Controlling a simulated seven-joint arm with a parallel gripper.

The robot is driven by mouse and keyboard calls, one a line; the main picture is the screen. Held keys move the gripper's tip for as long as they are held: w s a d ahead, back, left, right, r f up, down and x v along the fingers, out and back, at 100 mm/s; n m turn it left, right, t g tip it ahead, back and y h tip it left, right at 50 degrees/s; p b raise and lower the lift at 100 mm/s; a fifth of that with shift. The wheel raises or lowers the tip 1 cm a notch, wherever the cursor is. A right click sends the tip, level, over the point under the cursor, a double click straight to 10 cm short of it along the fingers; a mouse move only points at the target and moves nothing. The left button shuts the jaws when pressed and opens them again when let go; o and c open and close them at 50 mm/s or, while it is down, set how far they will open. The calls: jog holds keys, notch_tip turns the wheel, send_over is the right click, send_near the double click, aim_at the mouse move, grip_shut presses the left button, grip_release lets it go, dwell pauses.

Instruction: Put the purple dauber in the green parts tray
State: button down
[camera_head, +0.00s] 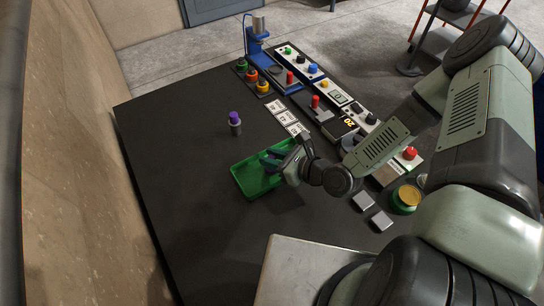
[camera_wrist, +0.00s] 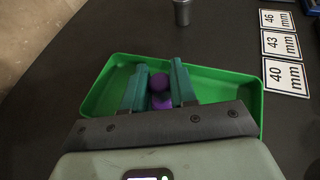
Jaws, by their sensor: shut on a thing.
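My gripper (camera_head: 272,160) is over the green parts tray (camera_head: 246,184), with its fingers inside the tray's outline. In the wrist view its teal fingers (camera_wrist: 160,70) are shut on a purple, rounded thing, which looks like the purple dauber (camera_wrist: 159,82). Its lower part is partly hidden by the gripper. I cannot tell whether it touches the tray floor. The green parts tray (camera_wrist: 230,78) looks otherwise empty in the wrist view. In the head view the fingers hide the held thing.
A purple-topped grey cylinder (camera_head: 235,122) stands beyond the tray; its grey body (camera_wrist: 183,12) shows in the wrist view. Number cards (camera_wrist: 286,76) lie right of the tray. A blue press (camera_head: 258,50) and control panels (camera_head: 340,98) stand farther back. The table's left side is clear.

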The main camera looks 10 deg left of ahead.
jog(key=shift+f, duration=0.15)
jog(key=c, duration=0.9)
grip_release()
jog(key=shift+d+r, duration=0.1)
jog(key=shift+r, duration=0.15)
jog(key=v, duration=1.1)
jog(key=shift+s+d+r, duration=0.15)
jog(key=shift+d+r, duration=0.1)
jog(key=shift+d, duration=0.05)
